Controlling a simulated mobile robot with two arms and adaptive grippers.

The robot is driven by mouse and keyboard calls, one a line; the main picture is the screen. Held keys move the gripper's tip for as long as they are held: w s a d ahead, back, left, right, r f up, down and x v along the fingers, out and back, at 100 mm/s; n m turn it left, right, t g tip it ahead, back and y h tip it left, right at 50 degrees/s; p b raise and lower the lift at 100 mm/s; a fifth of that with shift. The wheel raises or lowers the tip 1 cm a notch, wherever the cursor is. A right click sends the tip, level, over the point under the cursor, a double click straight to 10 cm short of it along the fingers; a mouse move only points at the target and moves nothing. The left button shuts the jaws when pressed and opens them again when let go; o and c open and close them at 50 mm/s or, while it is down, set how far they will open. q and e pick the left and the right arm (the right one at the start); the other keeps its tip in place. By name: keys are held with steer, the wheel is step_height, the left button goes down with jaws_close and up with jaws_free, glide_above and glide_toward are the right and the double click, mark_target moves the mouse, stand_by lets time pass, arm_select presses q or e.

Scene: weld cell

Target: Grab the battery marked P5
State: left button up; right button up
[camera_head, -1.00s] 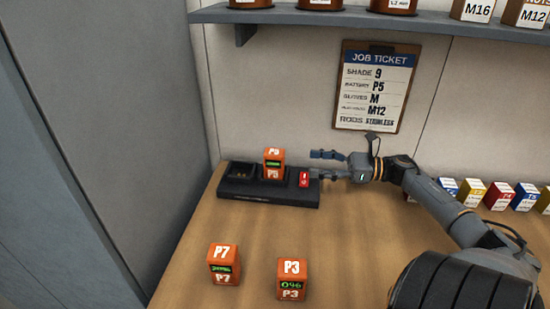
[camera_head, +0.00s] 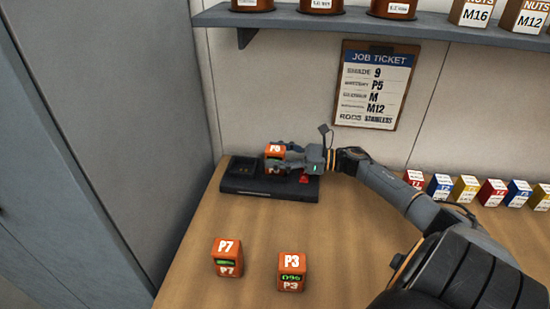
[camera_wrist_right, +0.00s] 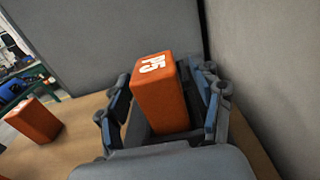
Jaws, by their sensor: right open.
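The orange battery marked P5 (camera_head: 274,151) stands upright in the black charger (camera_head: 240,186) at the back left of the bench. In the right wrist view the P5 battery (camera_wrist_right: 158,95) is between the two fingers, its marked top facing up. My right gripper (camera_head: 284,157) is open and reaches in from the right, its fingers around the battery. In the right wrist view the right gripper (camera_wrist_right: 163,110) shows a finger on each side, with a gap visible at the right finger. The left gripper is not in view.
Orange batteries P7 (camera_head: 228,257) and P3 (camera_head: 291,272) stand on the bench in front. A red part (camera_head: 304,179) sits at the charger's right end. Several coloured boxes (camera_head: 466,189) line the back right. A shelf (camera_head: 360,17) and job ticket (camera_head: 373,86) are above.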

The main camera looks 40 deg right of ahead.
steer(key=shift+w+a, duration=0.1)
steer(key=shift+w, duration=0.05)
steer(key=c, duration=1.4)
steer(key=shift+r, duration=0.1)
